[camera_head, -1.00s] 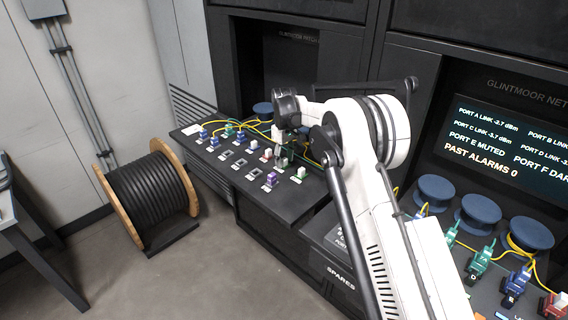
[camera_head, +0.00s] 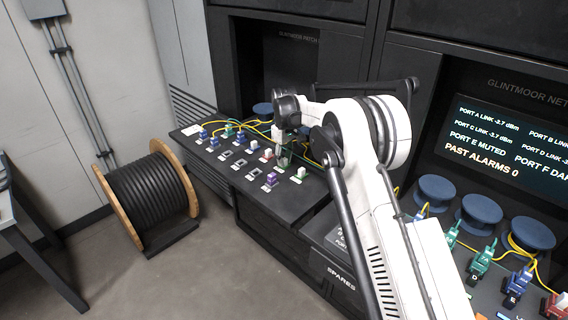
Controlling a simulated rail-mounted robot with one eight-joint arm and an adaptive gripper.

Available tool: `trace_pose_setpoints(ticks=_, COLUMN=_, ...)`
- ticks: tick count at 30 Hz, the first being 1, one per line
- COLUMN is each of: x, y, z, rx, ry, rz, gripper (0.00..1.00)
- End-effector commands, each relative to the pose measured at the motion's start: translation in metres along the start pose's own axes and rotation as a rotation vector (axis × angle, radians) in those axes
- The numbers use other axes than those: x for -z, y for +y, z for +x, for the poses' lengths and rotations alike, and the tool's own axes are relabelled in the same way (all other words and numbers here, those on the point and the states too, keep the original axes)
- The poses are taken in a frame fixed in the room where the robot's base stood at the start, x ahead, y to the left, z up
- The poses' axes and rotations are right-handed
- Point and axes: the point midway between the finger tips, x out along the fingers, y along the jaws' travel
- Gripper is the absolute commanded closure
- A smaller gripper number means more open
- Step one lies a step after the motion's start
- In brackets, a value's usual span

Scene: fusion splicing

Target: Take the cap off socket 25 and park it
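The patch panel shelf (camera_head: 228,178) at the left holds rows of sockets with small caps and connectors. The socket numbers are too small to read, so I cannot tell which is socket 25. My gripper (camera_head: 283,158) hangs down over the right part of the shelf, close to a green-topped piece there. Its fingertips are small and partly hidden, and I cannot tell whether they touch or hold anything. A white cap with a green base (camera_head: 299,174) stands just right of my gripper. A white and red cap (camera_head: 268,154) stands just left of it. A purple connector (camera_head: 271,180) sits nearer the front edge.
Yellow fibre cables (camera_head: 257,127) run along the back of the shelf. My arm crosses the middle of the view. A cable drum (camera_head: 150,193) stands on the floor at left. Blue spools (camera_head: 478,212) and more connectors (camera_head: 484,258) lie at right, below a status screen (camera_head: 512,140).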

Motion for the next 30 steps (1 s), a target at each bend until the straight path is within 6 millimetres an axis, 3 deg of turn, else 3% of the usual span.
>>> trace_pose_setpoints(ticks=3, x=0.000, y=0.000, z=0.000, rx=0.000, ry=0.000, rz=0.000, gripper=1.00)
trace_pose_setpoints(ticks=14, x=0.000, y=0.000, z=-0.002, rx=0.000, ry=0.000, rz=0.000, gripper=1.00)
trace_pose_setpoints(ticks=30, x=0.000, y=0.000, z=-0.020, rx=0.000, ry=0.000, rz=0.000, gripper=1.00)
